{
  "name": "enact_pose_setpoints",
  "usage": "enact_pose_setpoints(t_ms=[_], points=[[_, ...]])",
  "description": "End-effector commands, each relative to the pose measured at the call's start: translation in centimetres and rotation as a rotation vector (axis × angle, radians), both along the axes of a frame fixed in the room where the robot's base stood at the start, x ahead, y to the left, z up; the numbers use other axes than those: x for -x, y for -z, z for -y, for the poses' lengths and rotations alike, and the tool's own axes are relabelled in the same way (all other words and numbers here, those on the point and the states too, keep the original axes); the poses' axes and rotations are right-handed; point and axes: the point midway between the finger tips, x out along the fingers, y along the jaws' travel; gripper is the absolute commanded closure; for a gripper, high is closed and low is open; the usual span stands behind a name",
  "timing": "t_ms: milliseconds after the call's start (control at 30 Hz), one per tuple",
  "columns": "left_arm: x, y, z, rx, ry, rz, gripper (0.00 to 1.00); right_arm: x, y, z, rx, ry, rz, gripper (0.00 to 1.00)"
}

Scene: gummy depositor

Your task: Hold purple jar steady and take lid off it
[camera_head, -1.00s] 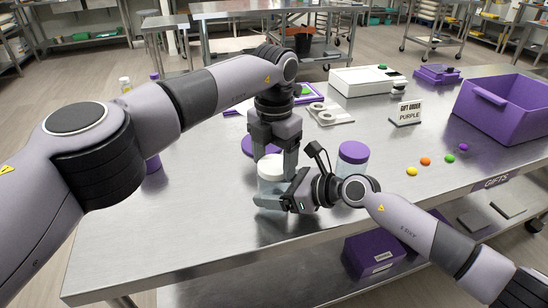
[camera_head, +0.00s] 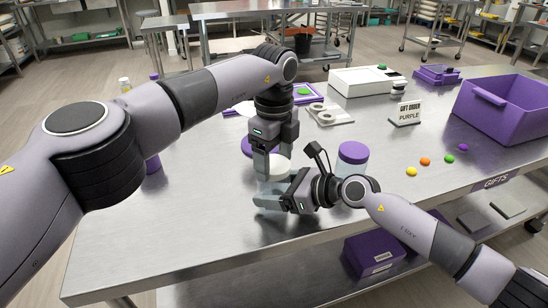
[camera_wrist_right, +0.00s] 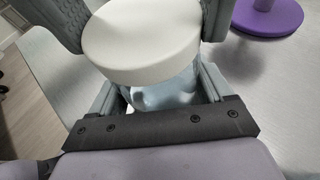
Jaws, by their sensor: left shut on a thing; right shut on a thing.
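A clear jar (camera_head: 271,188) with a white lid (camera_head: 278,168) stands upright near the middle of the steel table. In the right wrist view the white lid (camera_wrist_right: 141,45) sits over the pale, see-through jar body (camera_wrist_right: 165,92). My left gripper (camera_head: 273,163) reaches down from above and is shut on the white lid, a finger on each side. My right gripper (camera_head: 270,203) is shut on the jar body from the right, below the lid. Another jar (camera_head: 352,160) with a purple lid stands just right of my right gripper. Whether lid and held jar are apart is hidden.
A purple disc-like base (camera_head: 248,146) is behind the held jar. Several coloured gummies (camera_head: 425,161) lie to the right, near a purple bin (camera_head: 505,112) and a "GIFT ORDER PURPLE" sign (camera_head: 405,114). The table's front left is clear.

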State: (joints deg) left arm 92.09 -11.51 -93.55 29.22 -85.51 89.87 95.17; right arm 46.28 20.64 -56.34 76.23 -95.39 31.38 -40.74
Motion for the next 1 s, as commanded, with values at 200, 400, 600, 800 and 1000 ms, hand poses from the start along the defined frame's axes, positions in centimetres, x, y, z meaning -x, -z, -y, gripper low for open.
enact_pose_setpoints(t_ms=[200,400,600,800,1000], points=[[0.01,-0.07,0.01,0.000,-0.357,0.000,0.65,-0.05,0.06,0.09,0.001,0.002,0.000,1.00],[-0.01,-0.09,0.00,0.000,-0.680,0.000,0.65,-0.05,0.06,0.09,0.001,0.002,0.000,1.00],[-0.02,-0.11,-0.01,0.000,-0.914,0.001,0.65,-0.05,0.06,0.09,0.001,0.002,0.000,1.00],[-0.03,-0.10,-0.01,0.000,-0.937,0.001,0.65,-0.04,0.06,0.09,0.001,0.002,0.000,1.00],[-0.02,-0.11,-0.01,0.000,-0.938,0.001,0.65,-0.02,0.05,0.06,0.001,0.001,0.000,1.00]])
